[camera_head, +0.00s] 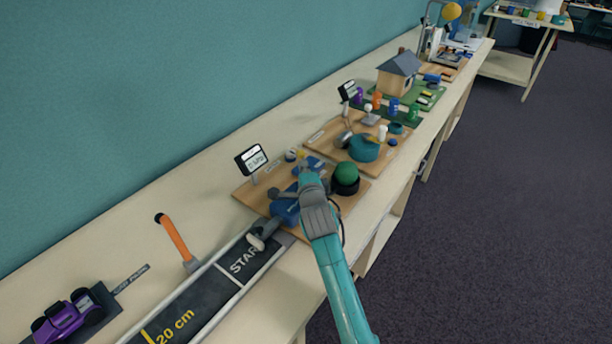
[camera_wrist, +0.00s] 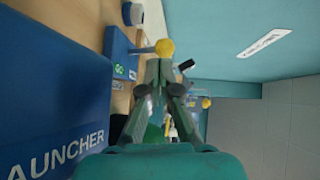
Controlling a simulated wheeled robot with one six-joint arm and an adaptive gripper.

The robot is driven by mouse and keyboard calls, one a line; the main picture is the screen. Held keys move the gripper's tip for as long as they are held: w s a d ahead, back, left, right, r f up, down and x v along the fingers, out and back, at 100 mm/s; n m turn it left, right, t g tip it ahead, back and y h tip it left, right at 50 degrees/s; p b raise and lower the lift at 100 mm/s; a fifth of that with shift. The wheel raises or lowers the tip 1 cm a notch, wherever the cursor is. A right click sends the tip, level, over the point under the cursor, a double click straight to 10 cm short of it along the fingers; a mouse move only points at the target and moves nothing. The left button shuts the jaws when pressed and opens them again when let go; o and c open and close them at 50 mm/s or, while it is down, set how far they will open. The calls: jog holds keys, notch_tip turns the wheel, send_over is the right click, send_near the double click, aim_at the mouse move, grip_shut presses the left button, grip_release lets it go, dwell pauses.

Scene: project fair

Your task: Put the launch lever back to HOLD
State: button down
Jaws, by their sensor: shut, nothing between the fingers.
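The launch lever has a yellow ball knob (camera_wrist: 165,48) on a thin grey stem rising from a small blue block. A green GO label (camera_wrist: 118,70) is on that block beside the stem; I see no HOLD label. The knob also shows small in the head view (camera_head: 301,154). The blue launcher (camera_wrist: 50,105) fills the left of the wrist view. My gripper (camera_wrist: 159,72) is shut and empty, its fingertips right by the knob; I cannot tell if they touch it. In the head view my arm hides part of the launcher (camera_head: 284,210).
A small display (camera_head: 250,159) stands behind the launcher board. A green dome (camera_head: 346,174) is close on the right of my arm. The START track (camera_head: 200,295), an orange-handled tool (camera_head: 175,238) and a purple car (camera_head: 68,315) lie to the left.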

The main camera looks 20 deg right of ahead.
aim_at(304, 154)
jog(key=shift+x, duration=1.6)
jog(key=shift+w+d+r+m+g+y, duration=0.3)
jog(key=shift+d+r+m+g+y, duration=0.1)
jog(key=shift+d+r+m+g, duration=0.15)
jog(key=shift+w, duration=0.1)
jog(key=shift+w+d+r+m+g+y, duration=0.4)
jog(key=shift+w+d+m+g, duration=0.1)
jog(key=shift+d+m+g, duration=0.3)
jog(key=shift+w+d+r+m+g+y, duration=0.2)
jog(key=shift+w+d+m+g+y, duration=0.5)
jog(key=shift+d+g+y, duration=0.3)
jog(key=shift+a+f, duration=0.1)
jog(key=shift+a, duration=0.1)
